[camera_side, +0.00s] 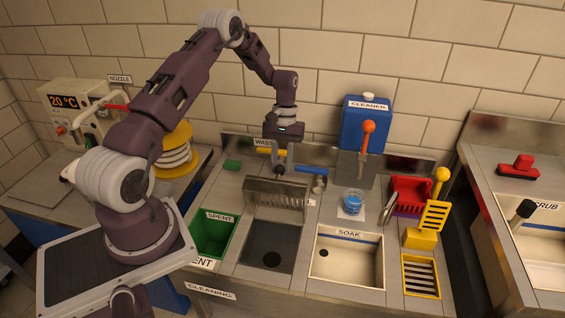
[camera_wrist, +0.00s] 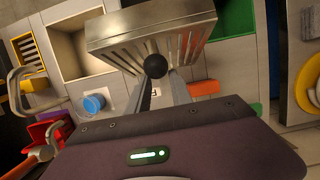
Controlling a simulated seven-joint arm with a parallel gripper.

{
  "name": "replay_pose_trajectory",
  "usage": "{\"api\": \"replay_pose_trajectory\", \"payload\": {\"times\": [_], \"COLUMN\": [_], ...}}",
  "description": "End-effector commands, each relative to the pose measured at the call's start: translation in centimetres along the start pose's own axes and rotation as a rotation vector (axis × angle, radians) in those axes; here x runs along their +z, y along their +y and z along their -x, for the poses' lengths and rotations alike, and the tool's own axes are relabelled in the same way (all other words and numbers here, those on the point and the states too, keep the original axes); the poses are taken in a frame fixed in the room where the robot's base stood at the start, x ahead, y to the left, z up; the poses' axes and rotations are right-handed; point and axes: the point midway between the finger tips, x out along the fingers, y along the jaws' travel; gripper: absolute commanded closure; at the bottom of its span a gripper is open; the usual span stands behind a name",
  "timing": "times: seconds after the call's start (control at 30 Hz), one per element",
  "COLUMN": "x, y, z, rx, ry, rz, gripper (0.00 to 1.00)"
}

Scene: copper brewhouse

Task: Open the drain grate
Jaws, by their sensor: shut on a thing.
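The drain grate (camera_side: 275,196) is a slotted metal panel. It stands raised, close to upright, at the back edge of a dark sink basin (camera_side: 262,237) with a round drain hole, which lies open in front of it. In the wrist view the grate (camera_wrist: 120,36) fills the upper middle, with a round black knob (camera_wrist: 154,66) on it. My gripper (camera_side: 282,169) is at the grate's top edge. In the wrist view my gripper (camera_wrist: 156,80) has its two fingers closed around the knob. The knob is hidden in the side view.
A green SPENT bin (camera_side: 214,236) is left of the basin and the SOAK sink (camera_side: 347,260) is right. Behind stand a blue CLEANER container (camera_side: 362,128) and an orange-knobbed lever (camera_side: 367,140). A blue cup (camera_side: 352,203) and red caddy (camera_side: 408,196) are to the right.

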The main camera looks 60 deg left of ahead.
Motion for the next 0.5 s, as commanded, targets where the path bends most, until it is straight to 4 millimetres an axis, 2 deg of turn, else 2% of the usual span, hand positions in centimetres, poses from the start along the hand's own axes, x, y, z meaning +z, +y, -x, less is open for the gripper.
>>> {"api": "replay_pose_trajectory", "payload": {"times": [0.07, 0.1, 0.17, 0.2, 0.5], "x": [0.07, 0.07, 0.05, 0.04, -0.04], "y": [-0.01, -0.01, -0.01, -0.01, 0.01], "z": [0.09, 0.09, 0.08, 0.08, 0.36], "rx": [0.000, 0.000, 0.000, 0.000, 0.000], "ry": [-0.003, -0.003, -0.003, -0.002, 0.000], "rz": [0.001, 0.001, 0.001, 0.001, 0.001], "gripper": [1.00, 0.66, 0.54, 0.52, 0.52]}}
